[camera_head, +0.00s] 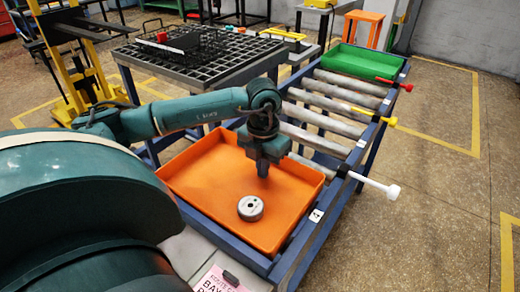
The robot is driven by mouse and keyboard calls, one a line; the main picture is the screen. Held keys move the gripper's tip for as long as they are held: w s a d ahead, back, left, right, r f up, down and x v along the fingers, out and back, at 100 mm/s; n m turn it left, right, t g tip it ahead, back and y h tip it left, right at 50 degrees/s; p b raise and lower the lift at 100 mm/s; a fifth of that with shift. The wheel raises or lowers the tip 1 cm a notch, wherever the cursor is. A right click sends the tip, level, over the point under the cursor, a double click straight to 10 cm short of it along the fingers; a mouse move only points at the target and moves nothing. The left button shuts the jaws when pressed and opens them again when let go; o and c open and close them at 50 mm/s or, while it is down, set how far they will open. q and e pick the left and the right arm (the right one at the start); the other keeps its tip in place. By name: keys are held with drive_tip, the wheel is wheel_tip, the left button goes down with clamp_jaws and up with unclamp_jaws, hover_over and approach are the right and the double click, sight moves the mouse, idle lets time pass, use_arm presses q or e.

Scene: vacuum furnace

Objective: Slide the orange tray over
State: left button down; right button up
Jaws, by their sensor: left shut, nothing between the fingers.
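The orange tray (208,190) lies at the near end of a blue-framed roller conveyor. A round grey metal part (251,208) sits inside it. My left gripper (263,172) points down over the far part of the tray, with its fingers shut and nothing between them. The fingertips are within the tray's outline, behind the metal part; whether they touch the tray cannot be told. My right gripper does not show.
Bare rollers (325,122) run from the orange tray to a green tray (358,62) at the far end. White (380,187), yellow (376,117) and red (396,84) handles stick out along the right rail. A grated table (210,62) with a wire basket stands at left.

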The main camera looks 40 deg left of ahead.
sight(270, 170)
use_arm(q)
drive_tip(key=shift+w+a, duration=0.15)
drive_tip(key=shift+w, duration=1.3)
